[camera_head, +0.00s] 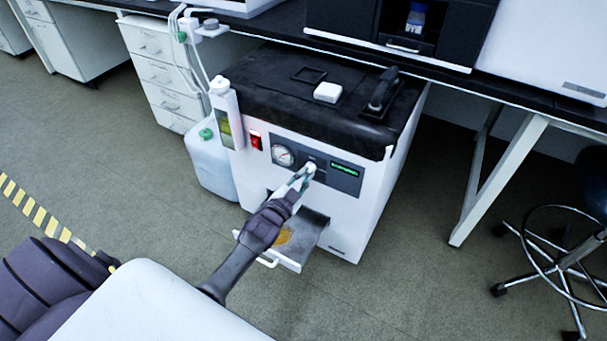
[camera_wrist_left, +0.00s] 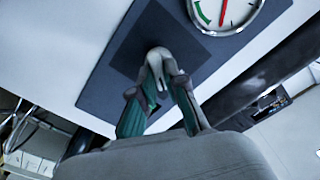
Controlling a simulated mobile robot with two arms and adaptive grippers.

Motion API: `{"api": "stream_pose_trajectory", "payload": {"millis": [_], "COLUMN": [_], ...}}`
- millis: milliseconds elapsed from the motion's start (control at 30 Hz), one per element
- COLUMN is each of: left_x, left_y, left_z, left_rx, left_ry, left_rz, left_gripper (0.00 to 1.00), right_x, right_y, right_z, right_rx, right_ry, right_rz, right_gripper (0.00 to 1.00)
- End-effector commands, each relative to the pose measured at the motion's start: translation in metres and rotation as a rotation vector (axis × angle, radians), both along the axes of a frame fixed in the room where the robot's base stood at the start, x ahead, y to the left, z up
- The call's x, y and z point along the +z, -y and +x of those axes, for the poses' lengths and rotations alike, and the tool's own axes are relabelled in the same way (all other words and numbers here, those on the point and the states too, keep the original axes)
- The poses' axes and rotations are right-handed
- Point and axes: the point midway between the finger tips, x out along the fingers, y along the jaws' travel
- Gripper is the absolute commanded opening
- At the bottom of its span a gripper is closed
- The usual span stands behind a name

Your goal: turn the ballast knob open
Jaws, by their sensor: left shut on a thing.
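The white pump cabinet (camera_head: 372,205) stands under the bench, with a dark control panel (camera_head: 343,180) on its front. The ballast knob is a small pale grip (camera_head: 311,167) on that panel, just right of the round gauge (camera_head: 283,155). My left gripper (camera_head: 302,177) reaches up to it from below. In the left wrist view the fingers (camera_wrist_left: 164,88) are shut on the pale knob (camera_wrist_left: 157,60), one on each side. The fingers hide part of the knob, and I cannot tell how far it is turned. My right gripper is not in view.
A red switch (camera_head: 255,140) and a green display (camera_head: 345,170) flank the gauge. A pulled-out tray (camera_head: 312,243) with an amber stain lies below my left gripper. A white canister (camera_head: 211,165) stands left of the cabinet. A stool (camera_head: 565,265) stands right; the floor between is clear.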

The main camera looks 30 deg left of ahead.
Motion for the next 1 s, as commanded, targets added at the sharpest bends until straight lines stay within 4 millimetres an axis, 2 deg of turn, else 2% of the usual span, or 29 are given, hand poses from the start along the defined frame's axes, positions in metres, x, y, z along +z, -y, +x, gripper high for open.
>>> {"api": "stream_pose_trajectory", "payload": {"millis": [200,400,1000], "left_x": [0.0,-0.001,-0.004], "left_y": [0.001,0.002,0.003], "left_z": [0.0,0.0,0.0], "left_rx": [0.0,0.0,0.0], "left_ry": [0.001,0.001,0.002], "left_rz": [0.205,0.396,0.878], "left_gripper": [0.0,0.0,0.0], "right_x": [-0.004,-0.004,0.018], "right_y": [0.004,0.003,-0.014], "right_z": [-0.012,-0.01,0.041], "right_rx": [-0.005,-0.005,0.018], "right_ry": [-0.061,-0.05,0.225], "right_rz": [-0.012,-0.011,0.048], "right_gripper": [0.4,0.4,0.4]}}
